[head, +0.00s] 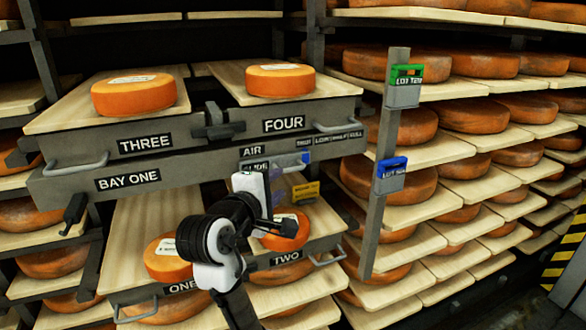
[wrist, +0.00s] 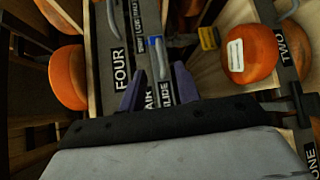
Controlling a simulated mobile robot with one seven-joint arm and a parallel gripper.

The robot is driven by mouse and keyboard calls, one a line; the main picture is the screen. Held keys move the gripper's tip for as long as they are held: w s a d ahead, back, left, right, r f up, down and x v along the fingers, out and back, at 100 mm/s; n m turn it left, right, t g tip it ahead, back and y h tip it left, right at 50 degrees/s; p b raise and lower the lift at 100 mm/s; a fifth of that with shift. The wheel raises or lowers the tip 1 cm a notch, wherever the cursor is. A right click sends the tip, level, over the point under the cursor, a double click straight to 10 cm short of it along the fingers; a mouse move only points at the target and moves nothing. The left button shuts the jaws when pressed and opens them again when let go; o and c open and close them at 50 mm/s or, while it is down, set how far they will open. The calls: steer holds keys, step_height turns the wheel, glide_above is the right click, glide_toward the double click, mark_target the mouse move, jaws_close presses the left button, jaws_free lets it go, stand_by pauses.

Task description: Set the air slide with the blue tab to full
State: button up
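The blue tab (head: 305,157) sits on the air slide rail at the front of the bay one beam, below the leftmost label, which appears to read SHUT. LOW, HALF and FULL labels run to its right. In the wrist view the blue tab (wrist: 155,42) shows ahead, between the lines of the two fingers. My gripper (wrist: 159,85) is open and empty, its dark purple fingers apart. The tab looks a little beyond the fingertips; contact is not visible. In the head view my gripper and wrist partly cover the AIR SLIDE sign (head: 253,160).
A yellow tag (head: 306,191) hangs below the slide. A grey post (head: 378,215) at the right carries a green lot box (head: 405,85) and a blue lot box (head: 391,175). Cheese wheel TWO (head: 284,230) lies below my gripper. Handles stick out from the shelves.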

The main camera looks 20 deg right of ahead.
mark_target(296, 169)
steer(key=p+x, duration=0.1)
steer(key=x, duration=1)
steer(key=shift+w, duration=0.15)
steer(key=shift+a, duration=0.1)
jaws_close()
steer(key=shift+f, duration=0.1)
